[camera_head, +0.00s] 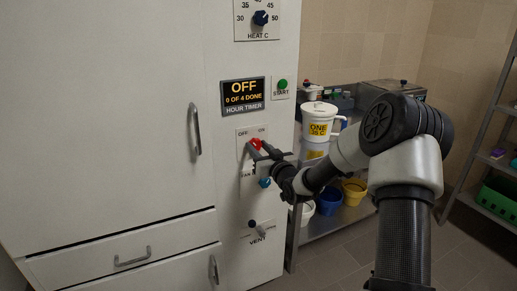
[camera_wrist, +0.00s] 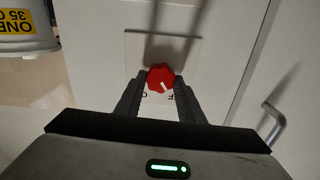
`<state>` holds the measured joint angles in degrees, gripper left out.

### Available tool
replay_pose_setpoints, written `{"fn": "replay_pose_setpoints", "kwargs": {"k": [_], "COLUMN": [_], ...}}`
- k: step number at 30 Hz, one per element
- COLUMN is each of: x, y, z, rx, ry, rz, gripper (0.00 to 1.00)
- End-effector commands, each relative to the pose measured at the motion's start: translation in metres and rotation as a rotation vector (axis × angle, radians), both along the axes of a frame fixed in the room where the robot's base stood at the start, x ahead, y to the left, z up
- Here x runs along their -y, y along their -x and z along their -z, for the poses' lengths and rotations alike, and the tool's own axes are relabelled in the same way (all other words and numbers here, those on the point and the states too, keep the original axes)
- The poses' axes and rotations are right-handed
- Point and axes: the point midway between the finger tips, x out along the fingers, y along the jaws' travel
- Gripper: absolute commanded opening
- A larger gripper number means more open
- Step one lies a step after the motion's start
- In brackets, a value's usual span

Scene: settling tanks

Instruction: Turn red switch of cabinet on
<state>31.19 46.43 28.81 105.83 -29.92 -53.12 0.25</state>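The red switch (camera_head: 256,144) is a round red knob on a pale plate of the white cabinet (camera_head: 110,100), between the labels OFF and ON. In the wrist view the red switch (camera_wrist: 160,77) sits between the two dark fingertips of my gripper (camera_wrist: 160,84). Both fingertips appear to touch its sides, with no clear gap. The knob's white mark points to the lower right there, toward the letter F of the partly hidden OFF label. In the head view my gripper (camera_head: 262,150) reaches the knob from the right, and its fingers partly cover it.
The display (camera_head: 243,92) reads OFF and 0 OF 4 DONE, with a green START button (camera_head: 282,84) beside it. A blue knob (camera_head: 265,182) and the VENT switch (camera_head: 252,224) are below. A door handle (camera_head: 196,130) stands left. White buckets (camera_head: 319,122) stand right.

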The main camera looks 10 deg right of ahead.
Motion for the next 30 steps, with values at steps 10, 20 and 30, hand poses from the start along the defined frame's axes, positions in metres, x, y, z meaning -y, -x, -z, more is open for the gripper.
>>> {"fn": "replay_pose_setpoints", "kwargs": {"k": [10,20,30], "x": [0.0002,0.0012,0.0021], "y": [0.0001,0.0000,-0.0001], "z": [0.0001,0.0001,0.0002], "rx": [-0.013,-0.070,-0.154], "ry": [-0.048,-0.271,-0.585], "rz": [0.000,0.000,0.000], "gripper": [0.13,0.13,0.13]}}
